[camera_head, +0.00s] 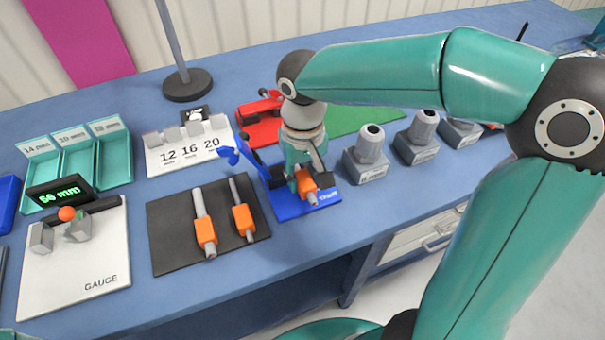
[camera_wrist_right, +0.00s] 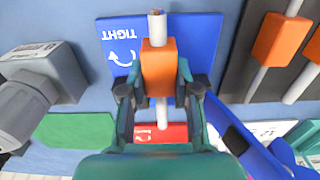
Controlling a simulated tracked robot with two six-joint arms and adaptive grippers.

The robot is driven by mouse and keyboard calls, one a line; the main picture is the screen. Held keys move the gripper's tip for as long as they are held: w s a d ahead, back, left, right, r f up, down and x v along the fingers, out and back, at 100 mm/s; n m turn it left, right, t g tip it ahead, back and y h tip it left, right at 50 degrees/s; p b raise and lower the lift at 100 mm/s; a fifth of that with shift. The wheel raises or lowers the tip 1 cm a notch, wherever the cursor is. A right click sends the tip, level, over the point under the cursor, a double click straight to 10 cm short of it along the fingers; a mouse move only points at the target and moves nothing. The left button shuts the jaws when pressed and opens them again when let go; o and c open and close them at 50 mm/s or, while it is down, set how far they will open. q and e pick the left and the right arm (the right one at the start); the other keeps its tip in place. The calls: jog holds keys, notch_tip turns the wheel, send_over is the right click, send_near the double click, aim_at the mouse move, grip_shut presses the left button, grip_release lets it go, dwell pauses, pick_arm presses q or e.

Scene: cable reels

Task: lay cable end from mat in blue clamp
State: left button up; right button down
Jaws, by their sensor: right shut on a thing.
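My right gripper (camera_head: 305,178) is shut on the orange sleeve of a cable end (camera_head: 309,186). It holds this cable end over the blue clamp (camera_head: 290,210). In the right wrist view the cable end (camera_wrist_right: 158,68) lies between the fingers (camera_wrist_right: 158,85), its grey cable running along the clamp's base (camera_wrist_right: 205,35) marked TIGHT. The clamp's blue lever (camera_head: 240,155) stands raised to the left. I cannot tell whether the cable end touches the clamp. Two other cable ends (camera_head: 206,232) (camera_head: 243,219) lie on the dark mat (camera_head: 172,235). My left gripper is out of view.
A red clamp (camera_head: 258,130) and a green plate (camera_head: 365,122) are behind. Several grey connectors on blocks (camera_head: 366,165) stand to the right. The gauge board (camera_head: 65,285), teal bins (camera_head: 80,160) and a numbered holder (camera_head: 190,150) are at left.

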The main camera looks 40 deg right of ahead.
aim_at(303, 176)
jog(key=shift+f, duration=0.1)
dwell(0.4)
jog(key=shift+f+b, duration=0.75)
jog(key=shift+f, duration=0.1)
jog(key=c, duration=0.8)
grip_release()
jog(key=shift+o, duration=0.2)
jog(key=shift+r, duration=0.1)
notch_tip(303, 176, up, 12)
jog(key=shift+f, duration=0.1)
